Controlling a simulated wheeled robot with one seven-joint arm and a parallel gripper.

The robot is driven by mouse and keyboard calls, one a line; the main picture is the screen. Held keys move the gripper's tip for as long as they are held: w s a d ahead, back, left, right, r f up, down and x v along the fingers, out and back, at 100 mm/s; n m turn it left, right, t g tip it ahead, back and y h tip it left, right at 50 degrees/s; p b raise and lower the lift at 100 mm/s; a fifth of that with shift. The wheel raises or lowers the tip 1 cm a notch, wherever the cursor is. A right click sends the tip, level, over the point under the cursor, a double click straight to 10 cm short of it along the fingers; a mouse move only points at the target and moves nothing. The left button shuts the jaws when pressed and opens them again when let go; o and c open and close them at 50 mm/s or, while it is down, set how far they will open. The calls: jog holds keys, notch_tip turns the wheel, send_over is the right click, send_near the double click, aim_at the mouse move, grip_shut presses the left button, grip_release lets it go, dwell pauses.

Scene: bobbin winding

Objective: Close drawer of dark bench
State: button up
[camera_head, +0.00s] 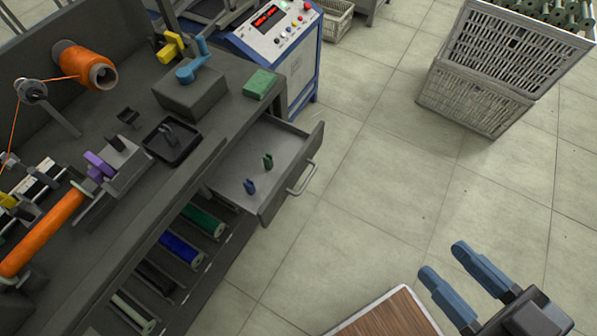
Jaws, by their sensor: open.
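The dark bench (228,95) fills the left side of the view. Its drawer (235,165) is pulled out to the right over the floor. A bar handle (303,178) is on the drawer's front. A small green clip (268,161) and a small blue clip (250,187) are inside the drawer. My gripper (443,263), with blue fingers, is at the lower right, well apart from the drawer and handle. Its fingers are spread and nothing is between them.
A wooden-topped surface (390,318) lies at the bottom, beside my gripper. Stacked grey crates (480,95) stand at the upper right. A blue and white control cabinet (285,55) stands behind the bench. The tiled floor (375,185) between drawer and crates is clear.

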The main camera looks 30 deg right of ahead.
jog(key=w+f+m+b, duration=0.1)
jog(key=w+f, duration=0.1)
jog(key=f, duration=0.1)
jog(key=w+d+f+m+g+b, duration=0.1)
jog(key=w+f, duration=0.1)
jog(key=f, duration=0.2)
jog(key=w+f+m+b, duration=0.1)
jog(key=f+m, duration=0.1)
jog(key=f, duration=0.1)
jog(key=shift+w+d+f+g, duration=0.2)
jog(key=shift+w+f+g, duration=0.2)
jog(key=c, duration=0.6)
jog(key=w+f+m+b, duration=0.1)
jog(key=w+f, duration=0.1)
jog(key=w+f+m+g, duration=0.1)
jog(key=w+f, duration=0.1)
jog(key=f, duration=0.1)
jog(key=w+f+m+b, duration=0.1)
jog(key=w+f, duration=0.2)
jog(key=shift+d+f+m+g+b, duration=0.2)
jog(key=shift+m+g+b, duration=0.1)
jog(key=shift+g+b, duration=0.1)
grip_shut()
jog(key=m+g+y+b, duration=0.3)
jog(key=m+y+b, duration=0.1)
jog(key=y+b, duration=0.1)
send_near(289, 184)
jog(key=x, duration=0.6)
